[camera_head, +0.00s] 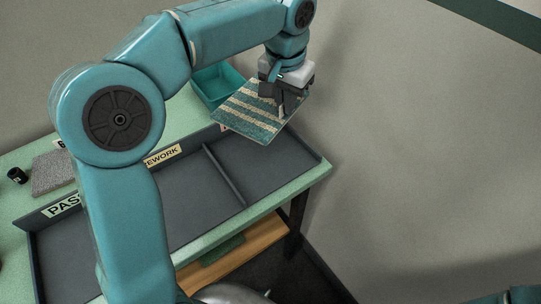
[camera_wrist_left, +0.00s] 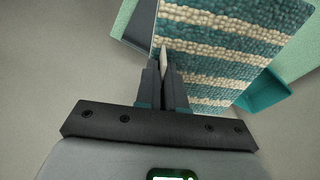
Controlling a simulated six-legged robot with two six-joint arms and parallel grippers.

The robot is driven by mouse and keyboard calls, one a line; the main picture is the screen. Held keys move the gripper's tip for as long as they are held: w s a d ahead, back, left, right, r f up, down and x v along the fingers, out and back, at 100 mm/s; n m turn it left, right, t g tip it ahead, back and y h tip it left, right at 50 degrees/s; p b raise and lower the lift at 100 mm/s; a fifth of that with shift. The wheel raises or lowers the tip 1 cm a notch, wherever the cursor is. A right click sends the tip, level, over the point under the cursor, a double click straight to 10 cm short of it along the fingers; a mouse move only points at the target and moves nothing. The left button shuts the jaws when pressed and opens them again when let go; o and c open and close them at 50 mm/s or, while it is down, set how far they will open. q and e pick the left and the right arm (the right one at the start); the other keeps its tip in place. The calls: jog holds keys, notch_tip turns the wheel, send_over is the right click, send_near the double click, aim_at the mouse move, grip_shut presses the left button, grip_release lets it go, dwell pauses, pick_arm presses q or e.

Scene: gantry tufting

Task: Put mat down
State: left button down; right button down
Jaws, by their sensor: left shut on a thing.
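The mat (camera_head: 254,112) is a flat square with teal and cream stripes. It hangs tilted above the far right part of the table in the head view. My left gripper (camera_head: 284,104) is shut on the mat's right edge. In the left wrist view the tufted mat (camera_wrist_left: 215,45) extends up and right from the fingers of my left gripper (camera_wrist_left: 163,75). The dark tray (camera_head: 190,205) below has a divider and labels reading "PAS" and "REWORK"; a third label is mostly hidden by the mat. My right gripper is not in view.
A teal bin (camera_head: 213,82) stands behind the mat on the green table (camera_head: 318,172). A grey textured block (camera_head: 50,172) and a small black cylinder (camera_head: 17,175) are at the left. The tray sections in view look empty. Plain wall lies to the right.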

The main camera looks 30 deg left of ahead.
pick_arm(q)
jog(key=f, duration=1.3)
jog(key=shift+s+d+f, duration=0.15)
jog(key=shift+s+f, duration=0.15)
jog(key=shift+s, duration=0.05)
jog(key=f, duration=0.4)
jog(key=shift+w+f, duration=0.2)
jog(key=shift+s, duration=0.1)
jog(key=shift+f+b, duration=0.15)
jog(key=shift+b, duration=0.3)
jog(key=c, duration=1.2)
grip_release()
jog(key=shift+c, duration=0.2)
